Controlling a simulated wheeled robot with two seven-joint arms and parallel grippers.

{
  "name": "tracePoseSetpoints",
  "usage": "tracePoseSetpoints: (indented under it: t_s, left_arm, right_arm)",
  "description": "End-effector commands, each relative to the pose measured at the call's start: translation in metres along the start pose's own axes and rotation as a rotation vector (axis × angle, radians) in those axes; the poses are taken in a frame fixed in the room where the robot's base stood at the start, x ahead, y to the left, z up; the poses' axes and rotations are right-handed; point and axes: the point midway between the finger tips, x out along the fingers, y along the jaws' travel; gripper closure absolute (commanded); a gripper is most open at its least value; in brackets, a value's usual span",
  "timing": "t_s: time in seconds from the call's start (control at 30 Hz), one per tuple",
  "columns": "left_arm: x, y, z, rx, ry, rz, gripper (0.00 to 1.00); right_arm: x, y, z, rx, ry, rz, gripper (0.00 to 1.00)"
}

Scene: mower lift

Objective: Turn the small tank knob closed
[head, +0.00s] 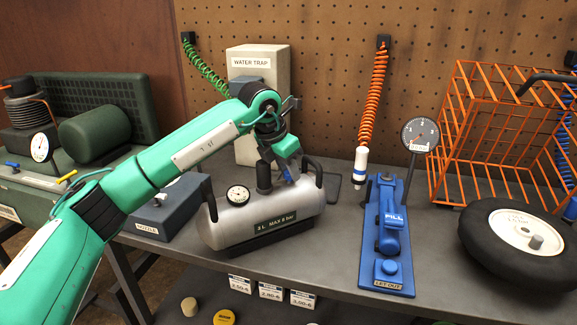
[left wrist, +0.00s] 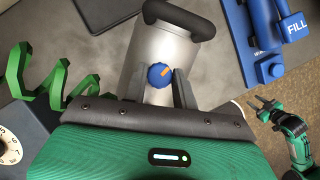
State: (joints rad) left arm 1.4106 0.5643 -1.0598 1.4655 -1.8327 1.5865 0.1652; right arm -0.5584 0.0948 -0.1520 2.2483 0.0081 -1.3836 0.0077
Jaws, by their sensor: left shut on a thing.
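The small silver tank (head: 262,215) stands on the bench, with a dial gauge (head: 238,194) and a dark handle at each end. Its small blue knob (left wrist: 159,75) with an orange mark shows in the left wrist view, on top of the tank. My left gripper (left wrist: 159,86) is shut on the knob, one dark finger on each side. In the head view the left gripper (head: 289,172) reaches down to the tank's top, and the knob is mostly hidden there. My right gripper (left wrist: 265,103) shows small at the right of the left wrist view, open and empty, away from the tank.
A blue FILL stand (head: 388,240) with a gauge is right of the tank. An orange wire cage (head: 490,130) and a wheel (head: 520,235) are farther right. A blue-grey nozzle box (head: 165,210) and a green compressor (head: 92,137) are left. A white water-trap post (head: 258,100) stands behind.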

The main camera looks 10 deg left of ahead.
Motion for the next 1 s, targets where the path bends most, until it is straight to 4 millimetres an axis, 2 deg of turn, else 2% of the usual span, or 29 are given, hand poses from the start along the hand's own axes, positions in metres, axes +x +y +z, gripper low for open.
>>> tracePoseSetpoints:
  t_s: [0.1, 1.0]
  left_arm:
    - [-0.003, 0.002, 0.001, 0.099, -0.001, -0.043, 0.95]
    - [-0.002, 0.005, 0.004, 0.863, -0.002, -0.357, 0.95]
  right_arm:
    - [0.013, -0.003, 0.003, 0.003, -0.019, -0.005, 0.61]
    - [0.088, -0.002, 0.040, 0.000, -0.115, -0.003, 0.61]
